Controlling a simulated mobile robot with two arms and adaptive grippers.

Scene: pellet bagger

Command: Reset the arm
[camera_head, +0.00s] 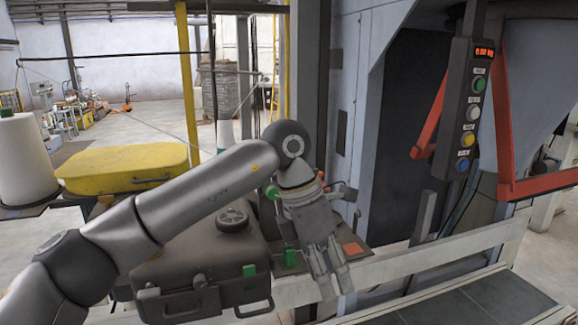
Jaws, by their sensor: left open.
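My left arm comes in from the lower left, rises to an elbow-like joint near the middle and bends down. Its left gripper (334,283) hangs pointing down, fingers a little apart, with nothing seen between them. The gripper is in front of the white rail and just right of a dark case with a handle (200,296). My right gripper is not in view.
A control box (467,110) with several coloured buttons and a red display hangs at the upper right, beside red bars (505,125). A yellow case (120,167) and a white roll (22,160) stand at the left. A conveyor (470,305) runs at the lower right.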

